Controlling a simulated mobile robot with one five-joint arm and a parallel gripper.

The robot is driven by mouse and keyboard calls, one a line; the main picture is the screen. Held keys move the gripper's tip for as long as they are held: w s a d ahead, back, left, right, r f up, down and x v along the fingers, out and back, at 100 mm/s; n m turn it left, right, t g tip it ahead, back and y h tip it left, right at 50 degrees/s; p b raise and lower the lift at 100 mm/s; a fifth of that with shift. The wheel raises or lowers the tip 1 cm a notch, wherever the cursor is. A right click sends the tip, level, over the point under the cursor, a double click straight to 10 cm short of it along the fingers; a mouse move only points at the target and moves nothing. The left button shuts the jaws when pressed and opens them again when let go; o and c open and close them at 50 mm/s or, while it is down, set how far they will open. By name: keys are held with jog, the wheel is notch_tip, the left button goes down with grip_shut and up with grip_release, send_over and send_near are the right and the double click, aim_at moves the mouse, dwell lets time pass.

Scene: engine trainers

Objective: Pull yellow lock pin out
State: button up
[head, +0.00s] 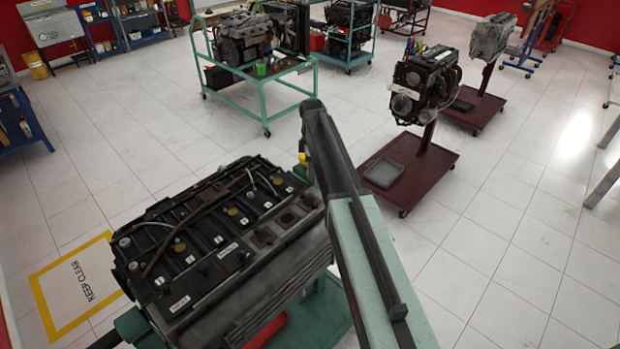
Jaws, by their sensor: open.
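A small yellow piece (303,158), which may be the lock pin, shows at the far right end of the near engine (215,235). The engine rests on a mint-green stand (325,315). My arm rises from the bottom right and hides part of the area beside the engine. No gripper fingers can be made out.
A mint-green trolley (290,88) with an engine stands behind. Engines on dark red stands (425,160) are at the right. A yellow-framed "KEEP CLEAR" floor marking (80,285) lies left of the near engine. The tiled floor (500,235) is open at the right.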

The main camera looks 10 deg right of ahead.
jog(key=shift+f, duration=0.1)
grip_shut()
dwell(1.4)
